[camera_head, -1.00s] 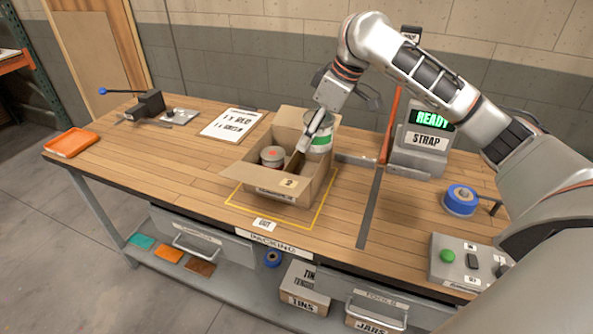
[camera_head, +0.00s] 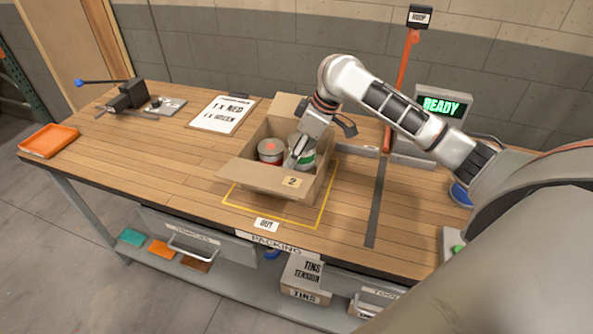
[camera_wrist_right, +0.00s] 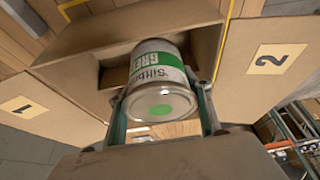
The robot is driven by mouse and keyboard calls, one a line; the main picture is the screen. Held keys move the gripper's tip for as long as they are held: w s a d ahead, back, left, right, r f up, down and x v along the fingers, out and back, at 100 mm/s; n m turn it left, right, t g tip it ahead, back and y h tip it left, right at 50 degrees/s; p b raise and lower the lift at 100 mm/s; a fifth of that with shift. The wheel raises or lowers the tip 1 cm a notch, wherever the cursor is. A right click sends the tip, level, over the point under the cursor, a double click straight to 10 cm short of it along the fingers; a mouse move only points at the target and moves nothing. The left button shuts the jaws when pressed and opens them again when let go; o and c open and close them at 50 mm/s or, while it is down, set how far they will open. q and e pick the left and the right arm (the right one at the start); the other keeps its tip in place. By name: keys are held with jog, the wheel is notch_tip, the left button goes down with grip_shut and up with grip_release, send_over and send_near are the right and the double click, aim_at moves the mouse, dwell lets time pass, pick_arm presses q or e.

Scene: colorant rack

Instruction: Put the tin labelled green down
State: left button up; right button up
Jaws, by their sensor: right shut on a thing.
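The green-labelled tin (camera_head: 304,152) is inside the open cardboard box (camera_head: 252,174), in its right part. In the right wrist view the tin (camera_wrist_right: 160,80) shows a green dot on its lid and sits between both fingers. My right gripper (camera_head: 298,153) reaches down into the box and is shut on this tin. A red-labelled tin (camera_head: 270,151) stands beside it in the box's left part. Whether the green tin touches the box floor is hidden. My left gripper is not in view.
The box stands with flaps open inside a yellow outline (camera_head: 318,226) on the wooden bench. A clipboard list (camera_head: 223,114) lies behind left. A strapping machine with a READY screen (camera_head: 443,106) stands right. An orange tray (camera_head: 48,141) lies far left.

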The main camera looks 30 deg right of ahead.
aim_at(315, 142)
jog(key=shift+f, duration=3.5)
jog(key=shift+f, duration=0.15)
jog(key=o, duration=1.4)
jog(key=shift+c, duration=0.2)
jog(key=v, duration=1.2)
